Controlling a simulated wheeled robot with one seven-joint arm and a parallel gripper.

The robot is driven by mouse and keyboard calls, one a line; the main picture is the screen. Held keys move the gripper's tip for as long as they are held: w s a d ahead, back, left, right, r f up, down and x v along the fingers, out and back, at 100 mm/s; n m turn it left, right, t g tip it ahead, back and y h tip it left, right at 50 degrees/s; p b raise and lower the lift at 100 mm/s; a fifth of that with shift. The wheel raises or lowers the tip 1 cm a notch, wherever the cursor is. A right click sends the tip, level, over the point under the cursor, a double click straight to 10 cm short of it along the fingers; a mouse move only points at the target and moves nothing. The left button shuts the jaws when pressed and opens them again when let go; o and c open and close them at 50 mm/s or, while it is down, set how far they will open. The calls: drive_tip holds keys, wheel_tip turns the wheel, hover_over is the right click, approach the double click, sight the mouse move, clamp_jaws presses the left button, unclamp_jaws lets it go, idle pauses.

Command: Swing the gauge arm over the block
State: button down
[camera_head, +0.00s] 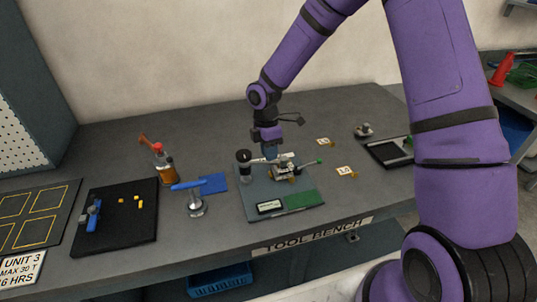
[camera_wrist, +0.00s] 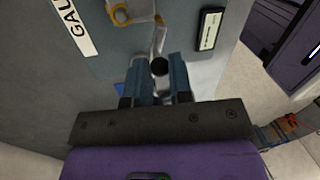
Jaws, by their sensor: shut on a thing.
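The gauge stand is a short post with a black top (camera_head: 243,156) on a grey baseplate (camera_head: 255,192) in the middle of the bench. Its pale gauge arm (camera_head: 258,160) runs right from the post towards the metal block fixture (camera_head: 285,168). I cannot tell whether it lies over the block. My gripper (camera_head: 269,152) is low over the plate, pointing down. In the wrist view, my blue fingers (camera_wrist: 160,72) are shut on the black ball knob (camera_wrist: 159,67) of the silver arm. The fingers hide part of the arm.
A green-knobbed lever (camera_head: 319,161) sticks out right of the fixture. A green pad (camera_head: 300,198) and small display (camera_head: 269,207) lie at the plate's front. A blue-handled tool (camera_head: 188,185), amber bottle (camera_head: 163,169) and black tray (camera_head: 118,228) stand left.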

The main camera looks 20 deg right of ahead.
drive_tip(key=shift+w+d+n, duration=0.1)
drive_tip(key=shift+w+n, duration=0.2)
drive_tip(key=shift+n, duration=0.1)
drive_tip(key=c, duration=1)
unclamp_jaws()
drive_tip(key=r, duration=0.3)
drive_tip(key=w+r, duration=0.1)
drive_tip(key=r, duration=0.3)
drive_tip(key=w+r, duration=0.1)
drive_tip(key=r, duration=0.2)
drive_tip(key=shift+a+r, duration=0.2)
drive_tip(key=shift+r, duration=0.1)
